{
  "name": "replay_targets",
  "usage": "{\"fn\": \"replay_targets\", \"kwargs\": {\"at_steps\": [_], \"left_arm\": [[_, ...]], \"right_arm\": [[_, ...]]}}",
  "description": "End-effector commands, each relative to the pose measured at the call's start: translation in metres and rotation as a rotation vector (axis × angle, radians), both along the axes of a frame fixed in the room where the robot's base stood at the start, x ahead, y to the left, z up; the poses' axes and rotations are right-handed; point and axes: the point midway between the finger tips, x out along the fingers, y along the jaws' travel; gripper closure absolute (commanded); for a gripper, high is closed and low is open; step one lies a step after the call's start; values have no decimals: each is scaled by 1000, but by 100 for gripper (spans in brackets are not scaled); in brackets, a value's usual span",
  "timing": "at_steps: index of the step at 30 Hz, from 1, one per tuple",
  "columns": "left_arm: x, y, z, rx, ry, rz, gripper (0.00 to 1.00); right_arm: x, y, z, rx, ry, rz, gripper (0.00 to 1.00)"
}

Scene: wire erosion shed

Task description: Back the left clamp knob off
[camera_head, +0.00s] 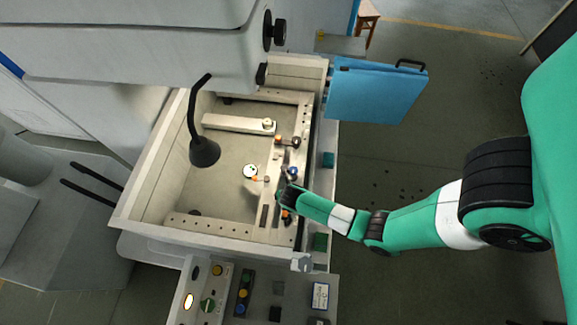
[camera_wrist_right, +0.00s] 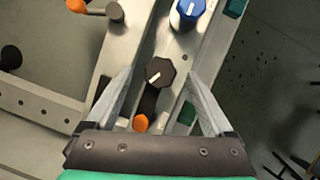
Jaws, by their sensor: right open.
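In the right wrist view a black faceted knob (camera_wrist_right: 160,72) with a white pointer mark sits on a dark clamp arm with an orange tip (camera_wrist_right: 140,123). My right gripper (camera_wrist_right: 158,78) is open, one finger on each side of this knob, with gaps showing; whether they are level with it I cannot tell. In the head view my right gripper (camera_head: 286,197) is over the right rail of the tank and hides this knob. Another black knob (camera_head: 296,142) with an orange part (camera_head: 278,138) sits farther up the rail. My left gripper is not in view.
A blue knob (camera_wrist_right: 188,12) stands just above the black knob, and an orange lever (camera_wrist_right: 90,8) lies at upper left. A dark nozzle (camera_head: 204,152) hangs over the tank (camera_head: 150,190). A blue door (camera_head: 375,92) stands open at the back right. A control panel (camera_head: 228,290) is in front.

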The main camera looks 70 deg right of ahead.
Motion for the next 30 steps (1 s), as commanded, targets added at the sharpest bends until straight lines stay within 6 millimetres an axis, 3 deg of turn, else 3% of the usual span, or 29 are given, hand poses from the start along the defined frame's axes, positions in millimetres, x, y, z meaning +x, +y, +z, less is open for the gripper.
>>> {"fn": "replay_targets", "kwargs": {"at_steps": [5, 13, 28, 29, 30], "left_arm": [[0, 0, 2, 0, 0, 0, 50], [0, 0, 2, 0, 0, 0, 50], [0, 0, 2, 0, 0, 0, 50], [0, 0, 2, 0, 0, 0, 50], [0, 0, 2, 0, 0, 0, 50]], "right_arm": [[1, -5, -11, 0, 0, -1, 13], [2, -5, -13, 0, 0, 0, 13], [2, -5, -13, 0, 0, 0, 100], [2, -5, -13, 0, 0, 0, 52], [2, -5, -13, 0, 0, 0, 59]]}}
